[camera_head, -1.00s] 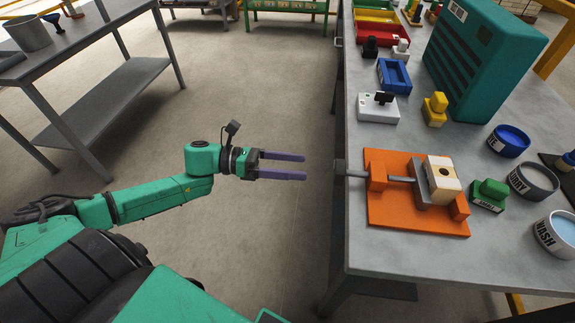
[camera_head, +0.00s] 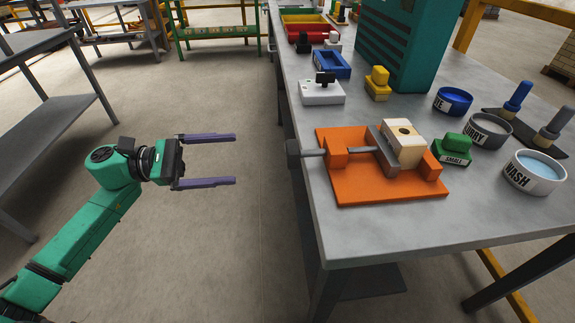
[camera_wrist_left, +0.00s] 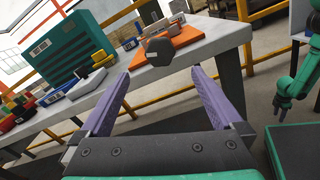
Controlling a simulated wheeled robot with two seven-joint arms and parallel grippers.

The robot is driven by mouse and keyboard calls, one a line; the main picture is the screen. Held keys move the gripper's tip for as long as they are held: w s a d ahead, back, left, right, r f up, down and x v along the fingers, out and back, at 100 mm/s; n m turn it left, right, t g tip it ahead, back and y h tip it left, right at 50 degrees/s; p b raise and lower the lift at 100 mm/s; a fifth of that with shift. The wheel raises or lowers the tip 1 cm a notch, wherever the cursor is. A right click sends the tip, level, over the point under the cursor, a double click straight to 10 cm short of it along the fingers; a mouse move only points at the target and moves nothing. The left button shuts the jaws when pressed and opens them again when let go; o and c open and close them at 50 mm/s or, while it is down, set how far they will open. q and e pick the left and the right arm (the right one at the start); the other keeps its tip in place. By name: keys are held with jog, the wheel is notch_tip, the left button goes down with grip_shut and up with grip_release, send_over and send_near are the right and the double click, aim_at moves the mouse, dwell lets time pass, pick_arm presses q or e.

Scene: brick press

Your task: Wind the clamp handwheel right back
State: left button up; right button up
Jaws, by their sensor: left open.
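The clamp has an orange base (camera_head: 390,190) on the bench, with a grey jaw (camera_head: 384,152) against a pale block (camera_head: 405,145). Its dark handwheel (camera_head: 293,153) sits on the end of a screw rod, out past the bench's left edge. My left gripper (camera_head: 235,160) is open and empty, left of the handwheel with a gap between them, its fingers pointing at it. In the left wrist view the handwheel (camera_wrist_left: 158,51) shows beyond and between the purple fingertips (camera_wrist_left: 160,72). A green arm with a dark gripper (camera_wrist_left: 281,104) stands at the right there; its jaws are too small to read.
A green SMALL block (camera_head: 453,150), a WASH bowl (camera_head: 535,172) and a slurry bowl (camera_head: 489,129) stand right of the clamp. A white box (camera_head: 322,93) and a teal case (camera_head: 395,45) stand behind.

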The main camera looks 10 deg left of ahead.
aim_at(290, 152)
pick_arm(q)
jog(key=p+x, duration=0.3)
jog(key=x, duration=1)
jog(key=shift+d+r, duration=0.1)
jog(key=shift+d, duration=0.1)
jog(key=c, duration=1.3)
pick_arm(e)
jog(key=r, duration=0.1)
jog(key=s+r, duration=0.1)
jog(key=r, duration=0.1)
jog(key=shift+s+d, duration=0.15)
jog(key=shift+s, duration=0.15)
pick_arm(q)
jog(key=shift+n, duration=0.3)
pick_arm(e)
jog(key=shift+f, duration=0.25)
pick_arm(q)
jog(key=shift+b, duration=0.45)
jog(key=shift+w+n+b, duration=0.1)
jog(key=shift+n+b, duration=0.4)
jog(key=shift+n, duration=0.7)
jog(key=shift+n+b, duration=0.4)
jog(key=shift+n, duration=1.6)
pick_arm(e)
jog(key=shift+f, duration=1.1)
